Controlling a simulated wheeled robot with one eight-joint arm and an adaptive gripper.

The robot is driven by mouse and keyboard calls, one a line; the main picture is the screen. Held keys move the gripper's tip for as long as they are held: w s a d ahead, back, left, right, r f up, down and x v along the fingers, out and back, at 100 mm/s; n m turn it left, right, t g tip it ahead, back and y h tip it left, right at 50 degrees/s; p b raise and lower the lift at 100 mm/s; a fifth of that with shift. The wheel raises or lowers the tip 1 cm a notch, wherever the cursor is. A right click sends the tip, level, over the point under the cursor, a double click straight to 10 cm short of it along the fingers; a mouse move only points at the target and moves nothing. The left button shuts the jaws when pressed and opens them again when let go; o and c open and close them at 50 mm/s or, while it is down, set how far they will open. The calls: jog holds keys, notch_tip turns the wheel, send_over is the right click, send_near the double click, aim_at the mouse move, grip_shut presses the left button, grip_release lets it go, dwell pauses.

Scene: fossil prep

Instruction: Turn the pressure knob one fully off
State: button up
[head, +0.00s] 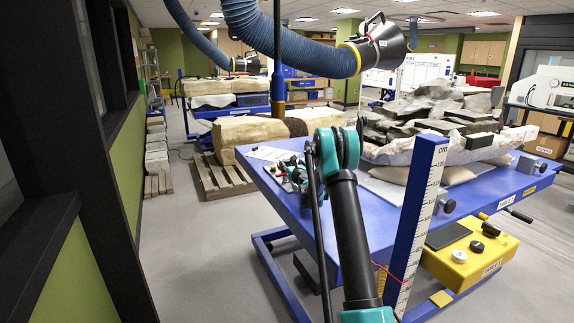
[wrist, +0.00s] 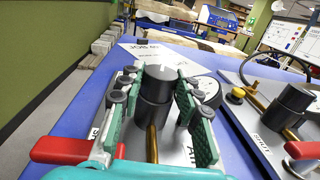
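In the wrist view a black cylindrical knob (wrist: 155,92) stands on a brass stem above a light plate with partly hidden lettering. My gripper (wrist: 160,75) has one green-padded finger on each side of this knob. The knob nearly fills the space between the pads; I cannot tell whether they touch it. A second black knob (wrist: 292,101) stands to the right on a plate marked SHUT. No number is readable on either knob. In the head view my gripper is over the left part of the blue table (head: 262,178), and my arm hides part of the small fittings there.

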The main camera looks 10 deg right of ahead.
jog(key=c, duration=0.5)
jog(key=shift+d+n+y, duration=0.15)
jog(key=shift+n+y, duration=0.25)
jog(key=shift+y, duration=0.2)
jog(key=shift+n+g+y, duration=0.3)
jog(key=shift+y, duration=0.2)
jog(key=o, duration=0.9)
jog(key=v, duration=1.2)
